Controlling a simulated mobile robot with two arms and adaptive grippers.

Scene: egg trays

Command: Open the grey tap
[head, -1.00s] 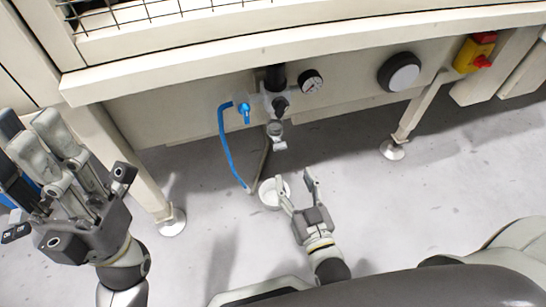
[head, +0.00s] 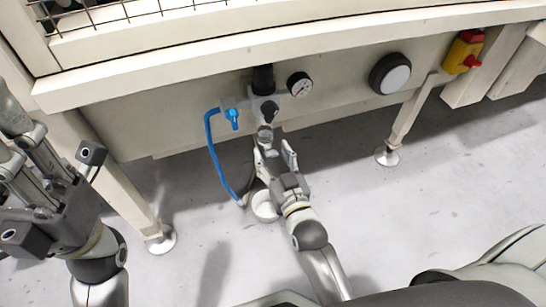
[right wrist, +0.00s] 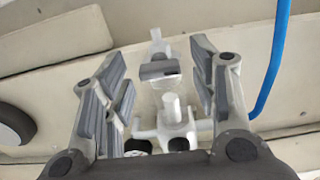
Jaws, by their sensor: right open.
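The grey tap (right wrist: 160,70) shows in the right wrist view between my right fingers, with a dark grey flat face and a pale body. My right gripper (right wrist: 160,85) is open, with one finger on either side of it and a visible gap. In the head view my right gripper (head: 276,150) is under the pipe fittings and hides most of the tap. A round grey part (head: 265,132) shows just above its fingers. My left gripper (head: 35,160) is at the left edge, away from the fittings, with its fingertips partly cut off.
A blue valve handle (head: 232,118) and blue hose (head: 211,150) are left of the fittings. A white cup (head: 264,207) is on the floor. Machine legs stand at both sides.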

